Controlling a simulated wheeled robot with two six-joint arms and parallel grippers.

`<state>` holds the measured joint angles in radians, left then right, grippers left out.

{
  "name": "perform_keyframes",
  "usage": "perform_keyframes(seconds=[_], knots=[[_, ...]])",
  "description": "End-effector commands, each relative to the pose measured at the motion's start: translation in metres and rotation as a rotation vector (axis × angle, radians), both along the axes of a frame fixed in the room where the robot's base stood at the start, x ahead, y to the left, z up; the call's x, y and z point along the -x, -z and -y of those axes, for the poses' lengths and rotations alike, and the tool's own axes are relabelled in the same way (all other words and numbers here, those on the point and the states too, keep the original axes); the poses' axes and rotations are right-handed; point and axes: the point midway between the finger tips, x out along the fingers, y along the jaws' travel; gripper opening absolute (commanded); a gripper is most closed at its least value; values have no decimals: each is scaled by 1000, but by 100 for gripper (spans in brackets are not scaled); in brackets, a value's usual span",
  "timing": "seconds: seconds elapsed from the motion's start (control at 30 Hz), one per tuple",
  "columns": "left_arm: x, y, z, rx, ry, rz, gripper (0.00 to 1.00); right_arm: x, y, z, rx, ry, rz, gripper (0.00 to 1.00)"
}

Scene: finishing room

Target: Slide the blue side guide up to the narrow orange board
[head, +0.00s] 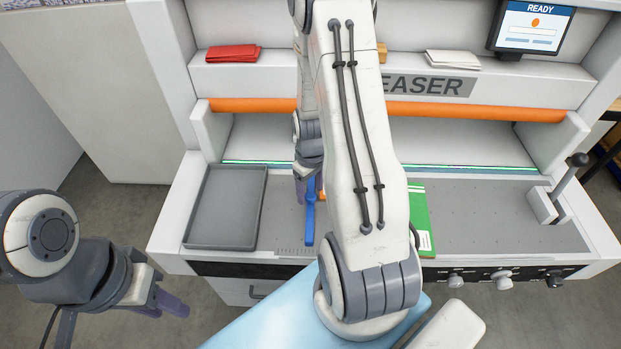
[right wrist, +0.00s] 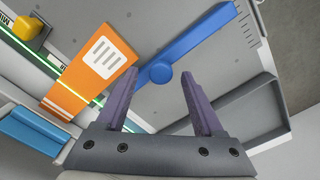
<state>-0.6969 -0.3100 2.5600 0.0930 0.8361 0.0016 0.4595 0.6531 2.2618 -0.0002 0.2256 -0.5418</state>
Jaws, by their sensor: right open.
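The blue side guide (head: 310,222) lies on the grey bed of the machine. In the right wrist view the blue bar (right wrist: 205,42) has a round end near the fingertips. The narrow orange board (right wrist: 92,80), with a white label, lies beside it; a strip of grey bed shows between them. In the head view the board is mostly hidden behind my right arm. My right gripper (right wrist: 158,80) is open, its fingertips on either side of the guide's round end; contact cannot be told. My left gripper (head: 172,304) hangs in front of the machine, apart from everything; its opening is unclear.
A grey tray (head: 188,222) stands left of the guide. A green board or booklet (head: 420,222) lies right of my arm. A lever (head: 570,174) stands at the far right. An orange roller (head: 470,111) spans the back. A yellow block (right wrist: 33,32) sits beyond the orange board.

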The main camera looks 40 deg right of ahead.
Motion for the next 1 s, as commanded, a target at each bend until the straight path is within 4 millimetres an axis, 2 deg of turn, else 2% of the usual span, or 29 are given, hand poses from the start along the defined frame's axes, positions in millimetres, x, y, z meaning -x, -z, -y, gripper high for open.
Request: perform_keyframes(seconds=[0.3,0.5,0.7,1.0], knots=[[0,11,0,0,-1,0,38,-1,-56,1,3,0,7,69],[0,14,0,0,-1,0,38,0,-84,1,2,0,3,69],[0,14,0,0,-1,0,38,0,-95,0,1,0,1,69],[0,14,0,0,-1,0,38,0,-94,0,0,0,0,69]])
